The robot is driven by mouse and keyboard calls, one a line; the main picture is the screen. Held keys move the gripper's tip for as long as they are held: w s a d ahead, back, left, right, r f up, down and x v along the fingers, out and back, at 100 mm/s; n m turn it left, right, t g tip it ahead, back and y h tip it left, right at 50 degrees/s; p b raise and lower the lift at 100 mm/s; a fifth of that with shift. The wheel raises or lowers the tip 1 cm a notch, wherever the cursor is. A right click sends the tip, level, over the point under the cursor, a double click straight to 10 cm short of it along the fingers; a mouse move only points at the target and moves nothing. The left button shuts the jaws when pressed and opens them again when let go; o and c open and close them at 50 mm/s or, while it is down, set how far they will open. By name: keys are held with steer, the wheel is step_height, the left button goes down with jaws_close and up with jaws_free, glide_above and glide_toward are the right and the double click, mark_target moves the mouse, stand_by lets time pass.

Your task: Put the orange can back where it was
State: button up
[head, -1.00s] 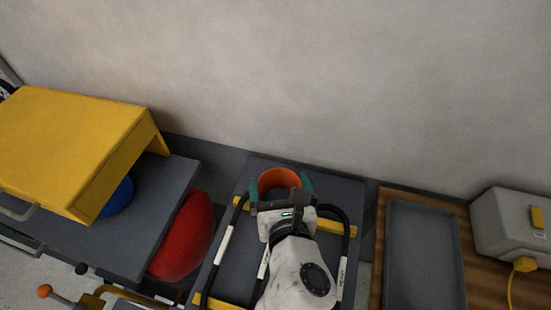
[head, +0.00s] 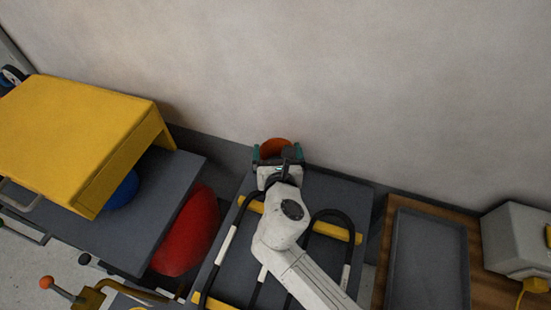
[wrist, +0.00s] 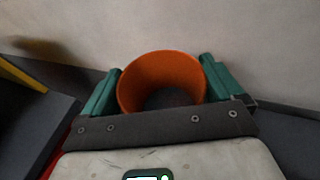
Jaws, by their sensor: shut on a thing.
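The orange can (head: 275,147) is an open-topped orange cylinder, seen from above near the wall in the head view. It also shows in the wrist view (wrist: 162,70), where its dark inside is visible. My gripper (head: 277,152) is shut on it, with one green finger on each side of the can. The fingers also flank the can in the wrist view. The can's lower part is hidden by my gripper, so I cannot tell whether it touches the surface below.
A dark grey table (head: 333,190) with yellow bars and black cables lies under my arm. A yellow cover (head: 75,125), a blue round thing (head: 124,190) and a red rounded thing (head: 187,235) are at left. A grey tray (head: 430,220) and grey box (head: 515,238) are at right. The wall is close behind.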

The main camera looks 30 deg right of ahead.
mark_target(275, 155)
steer(key=shift+w+d+f, duration=0.15)
steer(key=shift+w+f, duration=0.7)
steer(key=shift+f, duration=0.15)
steer(key=shift+w+f+b, duration=0.1)
steer(key=shift+f+b, duration=0.25)
steer(key=shift+f, duration=1.3)
steer(key=shift+f, duration=0.15)
steer(key=o, duration=1.5)
steer(key=v, duration=1.2)
